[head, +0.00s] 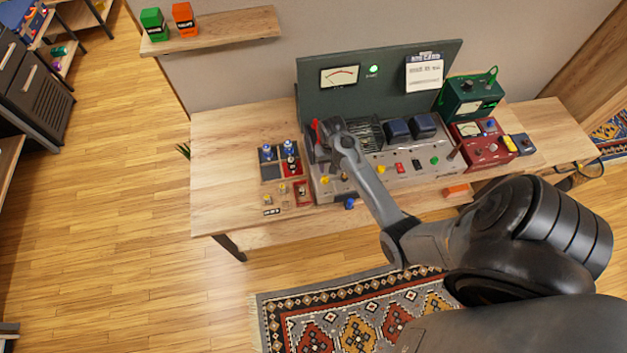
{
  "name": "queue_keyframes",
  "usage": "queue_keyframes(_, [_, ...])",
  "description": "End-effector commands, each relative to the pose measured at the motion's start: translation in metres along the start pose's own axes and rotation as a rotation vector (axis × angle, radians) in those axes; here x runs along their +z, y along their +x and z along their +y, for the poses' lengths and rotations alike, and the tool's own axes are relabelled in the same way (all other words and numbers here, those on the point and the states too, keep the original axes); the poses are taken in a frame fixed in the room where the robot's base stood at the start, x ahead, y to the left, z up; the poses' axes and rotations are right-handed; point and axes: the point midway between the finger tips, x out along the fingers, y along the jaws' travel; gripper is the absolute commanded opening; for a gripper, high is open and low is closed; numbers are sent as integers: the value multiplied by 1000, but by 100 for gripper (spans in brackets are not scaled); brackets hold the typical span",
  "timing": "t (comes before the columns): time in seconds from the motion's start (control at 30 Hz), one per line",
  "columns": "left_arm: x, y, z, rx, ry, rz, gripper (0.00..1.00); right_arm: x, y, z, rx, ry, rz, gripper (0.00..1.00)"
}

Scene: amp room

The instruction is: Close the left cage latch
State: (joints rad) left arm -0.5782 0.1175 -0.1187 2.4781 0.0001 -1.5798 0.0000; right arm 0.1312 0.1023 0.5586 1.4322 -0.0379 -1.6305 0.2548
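A dark wire cage (368,138) sits on the grey amp chassis (400,175), just right of my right gripper. My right arm comes in from the right, and its gripper (318,148) is at the left end of the chassis. The arm covers part of the cage's left side. I cannot make out the left cage latch, and I cannot tell whether the gripper touches anything. A small red piece (315,126) shows beside the gripper. The fingers are too small and hidden to tell open from shut. My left gripper is not in view.
A dark upright panel (393,85) with a meter stands behind the chassis. Two dark blue blocks (410,127) stand right of the cage. A parts tray (270,170) with tubes lies to the left. Green and red instruments (484,148) stand right. The table's left end (220,170) is clear.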

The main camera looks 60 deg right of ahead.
Motion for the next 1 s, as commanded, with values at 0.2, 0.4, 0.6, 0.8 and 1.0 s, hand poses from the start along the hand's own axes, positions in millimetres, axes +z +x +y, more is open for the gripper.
queue_keyframes(0.2, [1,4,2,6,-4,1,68,-14,-1,-15,-26,-3,26,55])
queue_keyframes(0.4, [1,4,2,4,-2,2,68,-14,27,-16,-25,-4,25,55])
queue_keyframes(0.6, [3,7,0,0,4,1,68,-16,60,-16,-24,-5,26,55])
queue_keyframes(0.8, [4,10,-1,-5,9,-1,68,-16,84,-17,-24,-5,27,55])
queue_keyframes(1.0, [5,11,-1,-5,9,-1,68,-16,95,-17,-25,-5,29,55])
